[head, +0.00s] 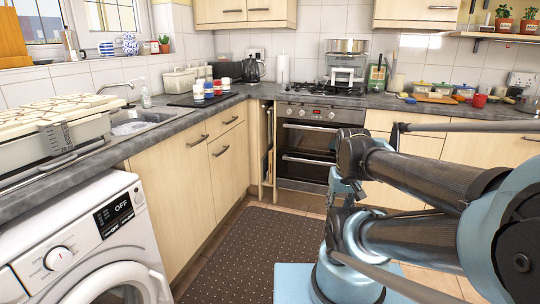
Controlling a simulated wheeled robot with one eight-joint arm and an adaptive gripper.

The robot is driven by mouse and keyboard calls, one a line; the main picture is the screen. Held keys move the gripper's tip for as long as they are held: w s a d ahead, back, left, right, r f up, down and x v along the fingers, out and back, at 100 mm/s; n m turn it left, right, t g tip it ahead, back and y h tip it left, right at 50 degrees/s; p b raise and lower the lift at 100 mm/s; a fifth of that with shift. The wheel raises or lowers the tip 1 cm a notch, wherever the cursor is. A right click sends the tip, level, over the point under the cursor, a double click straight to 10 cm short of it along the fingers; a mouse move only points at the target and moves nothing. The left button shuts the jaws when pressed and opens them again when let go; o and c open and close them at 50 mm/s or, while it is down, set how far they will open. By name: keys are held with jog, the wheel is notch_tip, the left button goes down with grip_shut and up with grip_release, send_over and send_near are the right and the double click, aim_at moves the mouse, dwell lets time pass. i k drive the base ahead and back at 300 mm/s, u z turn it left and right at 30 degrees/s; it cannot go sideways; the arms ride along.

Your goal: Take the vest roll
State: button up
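I cannot make out anything that is clearly a vest roll. A white upright roll (283,69) stands on the back counter, left of the hob; at this size I cannot tell what kind of roll it is. My arm fills the right side of the head view, folded over my blue base. My gripper's fingers do not show, so its state is hidden.
A sink (135,121) with a white rack-like stack (60,115) beside it is on the left counter, above a washing machine (85,245). An oven (308,145) stands at the back. A dark dotted mat (245,250) covers clear floor.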

aim_at(225, 81)
jog(key=u, duration=0.1)
jog(key=i, duration=2.25)
jog(key=u, duration=0.4)
jog(key=i, duration=0.7)
jog(key=u, duration=0.2)
